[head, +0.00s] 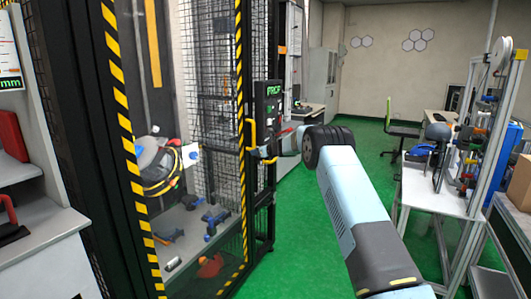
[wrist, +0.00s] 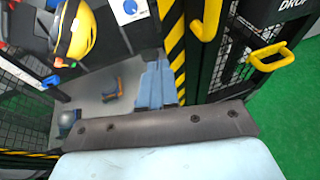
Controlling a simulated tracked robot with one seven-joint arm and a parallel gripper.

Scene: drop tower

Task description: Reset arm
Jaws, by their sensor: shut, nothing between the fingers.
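My arm reaches from the lower right of the head view toward the drop tower's front. Its end, with my gripper (head: 284,143), is small and partly covered by my dark wrist joint, close to the tower's yellow handles. My gripper is shut and holds nothing. A yellow handle (head: 250,134) is on the tower frame. The wrist view shows this handle (wrist: 207,20) and a second yellow handle (wrist: 270,57) to its right.
The tower's black-and-yellow striped frame (head: 124,130) stands close on the left. Inside are a round grey and yellow object (head: 157,165) and blue clamps (head: 214,220). A white workbench (head: 435,190) stands right. Green floor (head: 370,170) lies open behind my arm.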

